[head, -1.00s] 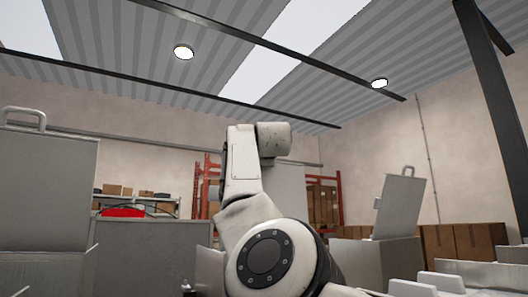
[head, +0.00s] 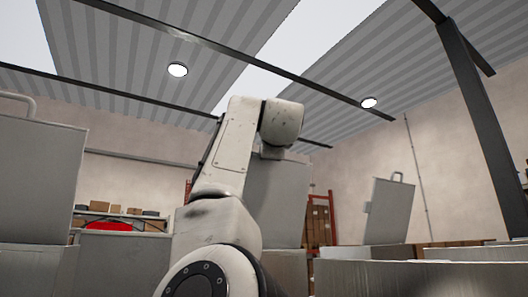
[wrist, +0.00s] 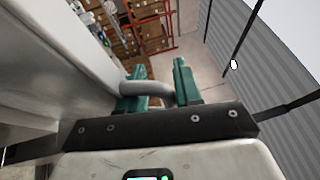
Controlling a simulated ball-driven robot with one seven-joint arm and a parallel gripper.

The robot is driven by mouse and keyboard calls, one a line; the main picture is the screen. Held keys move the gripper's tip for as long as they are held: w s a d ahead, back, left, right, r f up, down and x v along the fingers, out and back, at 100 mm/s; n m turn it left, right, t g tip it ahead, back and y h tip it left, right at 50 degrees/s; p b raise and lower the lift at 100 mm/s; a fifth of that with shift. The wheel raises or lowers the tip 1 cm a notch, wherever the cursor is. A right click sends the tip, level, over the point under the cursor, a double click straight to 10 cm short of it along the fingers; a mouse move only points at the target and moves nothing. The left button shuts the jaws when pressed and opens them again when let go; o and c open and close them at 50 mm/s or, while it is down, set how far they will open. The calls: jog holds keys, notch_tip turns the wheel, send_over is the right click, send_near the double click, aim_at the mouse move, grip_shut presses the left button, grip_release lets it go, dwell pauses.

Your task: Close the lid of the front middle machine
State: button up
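The middle machine's grey lid (head: 283,200) stands raised behind my arm in the head view, partly covered by it. In the wrist view a large pale panel (wrist: 60,55), which seems to be this lid, fills the left side. A grey curved handle (wrist: 150,89) sticks out from it. My gripper (wrist: 160,88) has its two green fingers on either side of the handle, with a wide gap between them. I cannot tell whether they touch it. The gripper is hidden in the head view.
A machine with a raised lid (head: 35,180) stands at left, and another raised lid (head: 388,210) is at right. Grey box edges (head: 420,275) fill the lower right. Shelves with boxes and a red object (head: 108,226) are farther back.

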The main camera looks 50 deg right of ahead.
jog(key=shift+w+a+f+n+y, duration=0.15)
jog(key=shift+w+a, duration=0.2)
jog(key=shift+a, duration=0.1)
jog(key=shift+w+a+f+n+y, duration=0.15)
jog(key=shift+w+a, duration=0.15)
jog(key=shift+a, duration=0.1)
jog(key=shift+s+d, duration=0.45)
jog(key=shift+s+a, duration=0.1)
jog(key=shift+s, duration=0.2)
jog(key=b+v, duration=0.4)
jog(key=v, duration=0.8)
jog(key=shift+b, duration=0.3)
jog(key=shift+s+r+p, duration=0.15)
jog(key=shift+r+p, duration=0.1)
jog(key=shift+p, duration=0.2)
